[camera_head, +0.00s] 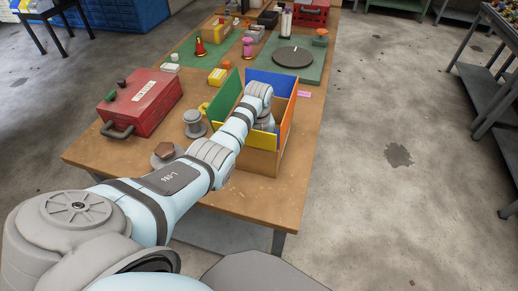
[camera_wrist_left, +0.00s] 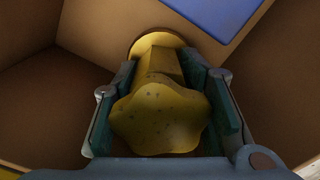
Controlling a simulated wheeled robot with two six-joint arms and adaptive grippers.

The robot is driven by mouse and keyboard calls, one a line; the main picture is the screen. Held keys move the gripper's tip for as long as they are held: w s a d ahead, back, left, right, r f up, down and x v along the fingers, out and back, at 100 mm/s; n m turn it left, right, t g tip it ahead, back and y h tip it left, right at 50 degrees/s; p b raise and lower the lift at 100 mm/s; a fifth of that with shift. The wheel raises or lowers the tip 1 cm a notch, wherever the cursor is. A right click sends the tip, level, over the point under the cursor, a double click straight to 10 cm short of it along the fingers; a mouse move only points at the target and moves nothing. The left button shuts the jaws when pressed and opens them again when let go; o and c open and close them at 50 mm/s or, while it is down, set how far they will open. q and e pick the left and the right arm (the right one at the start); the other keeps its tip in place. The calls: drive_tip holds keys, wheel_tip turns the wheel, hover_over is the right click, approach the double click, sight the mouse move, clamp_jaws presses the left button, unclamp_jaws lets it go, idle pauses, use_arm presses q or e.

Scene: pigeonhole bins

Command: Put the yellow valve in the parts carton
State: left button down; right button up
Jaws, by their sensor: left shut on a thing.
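The parts carton (camera_head: 262,163) is an open brown box with green, blue, orange and yellow flaps. It stands near the table's right edge. My left arm reaches over its near side, and my left gripper is down inside it, mostly hidden in the head view. In the left wrist view, the left gripper (camera_wrist_left: 165,110) is shut on the yellow valve (camera_wrist_left: 158,118), with a finger on each side of its lobed knob. The valve's round flange points away from me, among brown cardboard walls (camera_wrist_left: 40,105). I cannot tell whether it touches the carton's floor. My right gripper is not in view.
A red toolbox (camera_head: 150,100) stands left of the carton, and a grey spool-like part (camera_head: 194,124) stands between them. Green mats (camera_head: 285,75) with several parts lie farther back. A pink note (camera_head: 304,94) lies right of the carton. The wooden table's near corner (camera_head: 255,205) is bare.

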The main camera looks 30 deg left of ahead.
use_arm(q)
drive_tip(key=shift+f, duration=0.1)
drive_tip(key=c, duration=0.9)
unclamp_jaws()
drive_tip(key=shift+r, duration=3.75)
